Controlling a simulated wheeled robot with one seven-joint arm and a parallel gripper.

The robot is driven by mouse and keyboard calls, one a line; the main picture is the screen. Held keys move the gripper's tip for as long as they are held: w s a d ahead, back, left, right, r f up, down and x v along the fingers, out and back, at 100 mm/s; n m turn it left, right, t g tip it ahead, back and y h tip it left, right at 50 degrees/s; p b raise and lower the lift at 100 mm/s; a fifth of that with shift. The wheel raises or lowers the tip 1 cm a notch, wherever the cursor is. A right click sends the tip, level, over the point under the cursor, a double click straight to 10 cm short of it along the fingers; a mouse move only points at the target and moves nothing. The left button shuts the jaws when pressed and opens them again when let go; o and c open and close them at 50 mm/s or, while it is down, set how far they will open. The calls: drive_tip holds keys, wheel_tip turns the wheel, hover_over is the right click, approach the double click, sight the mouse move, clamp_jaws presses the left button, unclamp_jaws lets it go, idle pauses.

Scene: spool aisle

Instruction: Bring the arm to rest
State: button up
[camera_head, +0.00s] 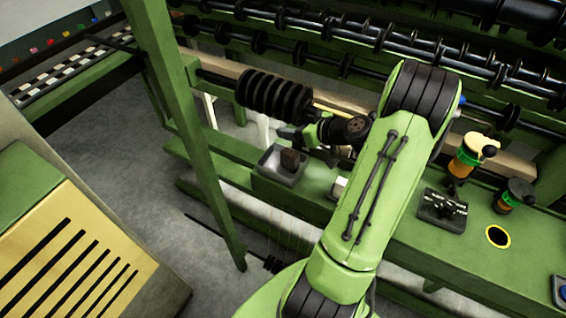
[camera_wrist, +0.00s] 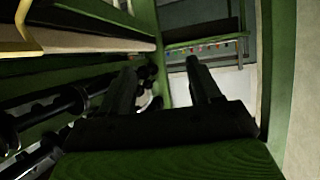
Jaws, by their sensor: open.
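My green arm reaches from the bottom of the head view up over the green machine bench. My gripper (camera_head: 290,133) is at the end of the arm, above a small grey tray, and points left. In the wrist view my gripper (camera_wrist: 165,85) shows two dark fingers set apart, with nothing between them. It is open and empty.
A black ribbed roller (camera_head: 274,95) and long dark shafts lie behind. A green post (camera_head: 180,110) stands left of my gripper. An orange-yellow fixture (camera_head: 466,158) and black switch box (camera_head: 442,210) are at right.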

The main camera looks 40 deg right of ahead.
drive_tip(key=shift+r, duration=0.45)
drive_tip(key=s+a+r+n+g+p, duration=0.1)
drive_tip(key=a+r+g+p, duration=0.3)
drive_tip(key=a, duration=0.6)
drive_tip(key=s+a+r+n+g+b, duration=0.15)
drive_tip(key=a+r, duration=0.35)
drive_tip(key=a, duration=0.5)
drive_tip(key=s+a+r+m+h+p, duration=0.1)
drive_tip(key=s+a+r+m, duration=0.1)
drive_tip(key=s, duration=0.6)
drive_tip(key=s+a+r+m+g+p, duration=0.1)
drive_tip(key=s+a+r, duration=0.3)
drive_tip(key=s, duration=0.4)
drive_tip(key=shift+s+a+r+m+h+p, duration=0.15)
drive_tip(key=shift+a+r+m+h+p, duration=0.2)
drive_tip(key=shift+r+m+p, duration=0.4)
